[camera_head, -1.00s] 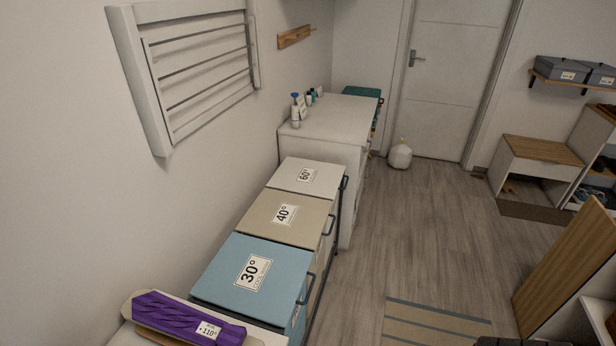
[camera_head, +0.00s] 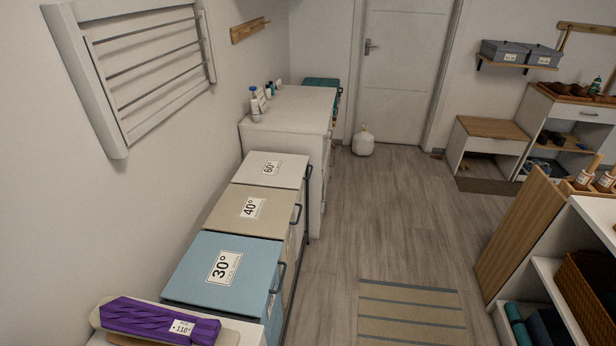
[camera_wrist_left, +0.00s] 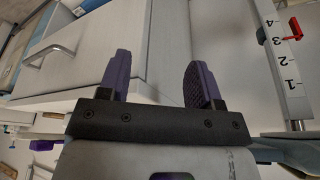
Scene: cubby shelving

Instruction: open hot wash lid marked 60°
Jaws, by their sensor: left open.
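The hot wash lid marked 60° (camera_head: 272,169) is white and lies shut on the farthest of the three laundry bins in the head view. A dark handle (camera_head: 308,173) shows at its right edge. The beige lid marked 40° (camera_head: 252,208) and the blue lid marked 30° (camera_head: 222,272) are nearer, both shut. My left gripper (camera_wrist_left: 160,80) shows only in the left wrist view, with its purple-padded fingers apart and nothing between them. Behind the fingers is a white cabinet front with a bar handle (camera_wrist_left: 52,52). My right gripper is not in view.
A white cabinet (camera_head: 290,110) with bottles stands beyond the bins. A purple-covered ironing item (camera_head: 155,320) lies at the near end. The wooden floor (camera_head: 370,220) right of the bins is clear, with a striped rug (camera_head: 410,310). Shelving with a wooden side (camera_head: 515,235) stands at right.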

